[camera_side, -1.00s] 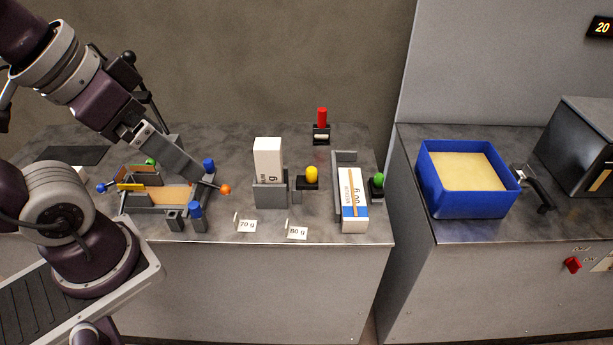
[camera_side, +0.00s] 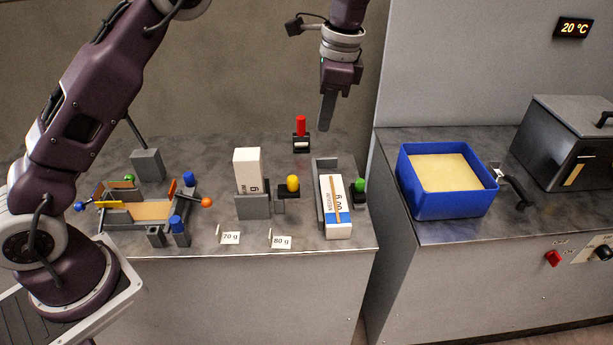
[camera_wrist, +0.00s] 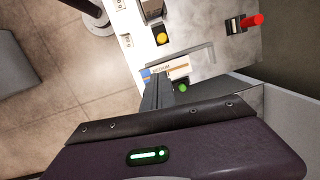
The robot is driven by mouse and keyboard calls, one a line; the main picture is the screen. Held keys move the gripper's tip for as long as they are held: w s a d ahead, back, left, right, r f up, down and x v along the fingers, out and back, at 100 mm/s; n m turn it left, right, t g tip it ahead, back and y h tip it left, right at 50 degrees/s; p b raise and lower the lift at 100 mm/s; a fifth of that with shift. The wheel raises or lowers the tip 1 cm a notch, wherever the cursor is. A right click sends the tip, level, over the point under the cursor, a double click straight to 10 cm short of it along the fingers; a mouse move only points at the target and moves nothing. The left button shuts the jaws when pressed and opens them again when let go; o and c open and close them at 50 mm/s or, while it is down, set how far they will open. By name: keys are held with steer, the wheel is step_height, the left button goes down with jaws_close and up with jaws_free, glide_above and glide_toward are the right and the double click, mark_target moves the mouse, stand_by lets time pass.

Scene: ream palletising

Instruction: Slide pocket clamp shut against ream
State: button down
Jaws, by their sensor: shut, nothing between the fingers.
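A white ream with a blue and orange label (camera_side: 335,205) lies in the right-hand grey pocket (camera_side: 319,178). A clamp with a green knob (camera_side: 360,185) sits at the ream's right side; I cannot tell whether it touches. A second white ream (camera_side: 247,170) stands upright in a grey pocket (camera_side: 252,207), with a yellow-knobbed clamp (camera_side: 292,184) to its right. My gripper (camera_side: 327,128) is shut and empty, pointing down above the lying ream's pocket. In the wrist view its fingers (camera_wrist: 156,92) partly cover the lying ream (camera_wrist: 178,68), close to the green knob (camera_wrist: 183,88).
A red-knobbed piece (camera_side: 300,126) stands behind the pockets. A fixture with blue, green and orange knobs (camera_side: 150,211) is at the left. Small 70 g (camera_side: 230,238) and 80 g (camera_side: 281,242) cards stand in front. A blue tub (camera_side: 445,204) is on the right counter.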

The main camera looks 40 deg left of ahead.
mark_target(289, 186)
step_height(289, 186, down, 8)
steer(key=w+d+m+g, duration=0.1)
steer(key=w+m, duration=0.1)
steer(key=shift+w+d+r+y, duration=0.15)
steer(key=shift+w+d+y, duration=0.05)
steer(key=shift+w+y, duration=0.1)
steer(key=s+a+f, duration=0.3)
steer(key=a+f, duration=0.2)
steer(key=f, duration=0.4)
steer(key=shift+a+f, duration=0.3)
steer(key=shift+f, duration=0.05)
steer(key=shift+s, duration=0.15)
